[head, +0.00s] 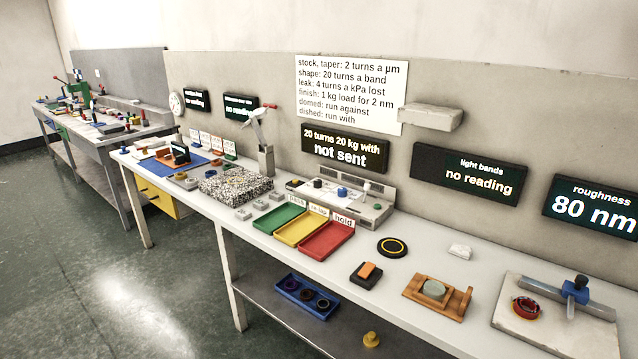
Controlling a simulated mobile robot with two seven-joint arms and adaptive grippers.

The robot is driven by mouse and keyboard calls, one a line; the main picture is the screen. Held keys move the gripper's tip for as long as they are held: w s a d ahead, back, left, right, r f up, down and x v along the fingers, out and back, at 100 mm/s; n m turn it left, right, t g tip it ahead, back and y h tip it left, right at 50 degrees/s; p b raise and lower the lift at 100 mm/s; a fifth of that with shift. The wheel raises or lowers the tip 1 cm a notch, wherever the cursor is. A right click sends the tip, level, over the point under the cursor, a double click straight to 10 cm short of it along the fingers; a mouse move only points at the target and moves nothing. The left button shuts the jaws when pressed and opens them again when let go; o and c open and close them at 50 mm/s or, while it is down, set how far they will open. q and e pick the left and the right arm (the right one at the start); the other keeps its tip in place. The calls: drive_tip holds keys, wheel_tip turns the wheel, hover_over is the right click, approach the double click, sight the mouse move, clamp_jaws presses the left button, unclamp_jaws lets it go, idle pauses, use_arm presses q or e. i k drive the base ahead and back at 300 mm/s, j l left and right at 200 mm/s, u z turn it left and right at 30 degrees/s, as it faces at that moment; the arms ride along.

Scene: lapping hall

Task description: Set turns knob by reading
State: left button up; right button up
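A grey control console (376,212) stands on the bench against the back panel. It carries a black knob (317,183), a blue knob (341,192) and a pale lever-like part (366,188); their labels are too small to read, so I cannot tell which is the turns knob. The display above it (345,150) reads "20 turns 20 kg with" and "not sent". The light bands display (468,173) reads "no reading". The roughness display (592,207) reads "80 nm". The white rule sheet (349,92) lists turns per reading. Neither gripper is in view.
Green (280,218), yellow (301,227) and red (327,240) trays sit before the console. A speckled block (235,186) is left of them. A wooden fixture (438,297) and a pale plate with a blue clamp (540,325) stand right. Open floor (120,270) lies left.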

sight(318, 182)
drive_tip(key=z, duration=0.4)
drive_tip(key=j+z, duration=0.2)
drive_tip(key=z, duration=0.2)
drive_tip(key=j+z, duration=0.15)
drive_tip(key=z, duration=0.25)
drive_tip(key=j+z, duration=0.2)
drive_tip(key=z, duration=0.25)
drive_tip(key=k+j+z, duration=0.15)
drive_tip(key=j+z, duration=0.2)
drive_tip(key=k+j+z, duration=0.3)
drive_tip(key=j, duration=0.15)
drive_tip(key=k+j+z, duration=0.2)
drive_tip(key=j, duration=0.2)
drive_tip(key=k+j+z, duration=0.2)
drive_tip(key=k+j, duration=0.15)
drive_tip(key=k+j+z, duration=0.1)
drive_tip(key=k+j, duration=0.55)
